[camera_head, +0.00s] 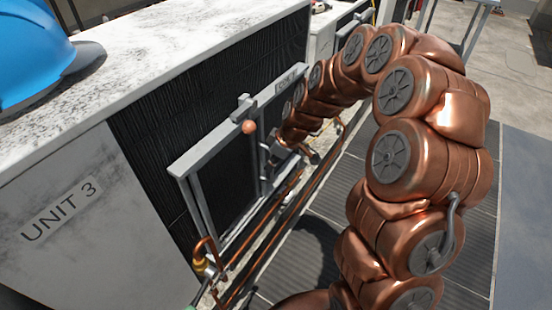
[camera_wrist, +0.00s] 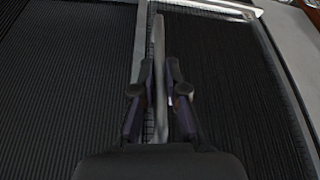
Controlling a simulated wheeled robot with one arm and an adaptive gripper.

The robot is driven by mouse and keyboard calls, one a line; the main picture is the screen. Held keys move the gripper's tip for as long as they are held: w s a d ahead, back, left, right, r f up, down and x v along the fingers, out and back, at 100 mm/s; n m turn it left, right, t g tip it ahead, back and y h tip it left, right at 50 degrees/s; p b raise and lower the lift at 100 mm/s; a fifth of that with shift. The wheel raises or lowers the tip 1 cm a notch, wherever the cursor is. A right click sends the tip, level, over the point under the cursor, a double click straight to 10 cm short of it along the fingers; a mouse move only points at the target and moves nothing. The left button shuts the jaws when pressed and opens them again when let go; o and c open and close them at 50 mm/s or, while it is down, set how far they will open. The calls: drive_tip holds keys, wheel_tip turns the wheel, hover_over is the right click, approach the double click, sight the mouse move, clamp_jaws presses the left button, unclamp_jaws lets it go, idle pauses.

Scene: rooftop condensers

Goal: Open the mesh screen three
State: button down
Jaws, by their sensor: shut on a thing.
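The mesh screen is a grey-framed panel on the black coil face of the box marked UNIT 3; its top rail (camera_head: 212,138) runs across the unit's side. A small unreadable label sits near the rail's right end. In the wrist view, dark mesh (camera_wrist: 70,80) lies left of a light vertical frame bar (camera_wrist: 139,45), with more mesh to the right. My gripper (camera_wrist: 160,95) is shut on an upright grey handle bar (camera_wrist: 158,45), one finger on each side. In the head view my gripper (camera_head: 276,150) is at the screen's middle, partly hidden by my arm.
A blue hard hat (camera_head: 30,50) rests on the unit's white top (camera_head: 165,45). Copper pipes (camera_head: 265,235) and a brass valve (camera_head: 207,267) run low along the unit, close below my arm. Another unit stands behind. Grey decking at right is open.

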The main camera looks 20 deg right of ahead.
idle(0.3)
drive_tip(key=c, duration=1.2)
unclamp_jaws()
drive_tip(key=v, duration=1.2)
drive_tip(key=shift+a, duration=0.1)
drive_tip(key=shift+s, duration=0.1)
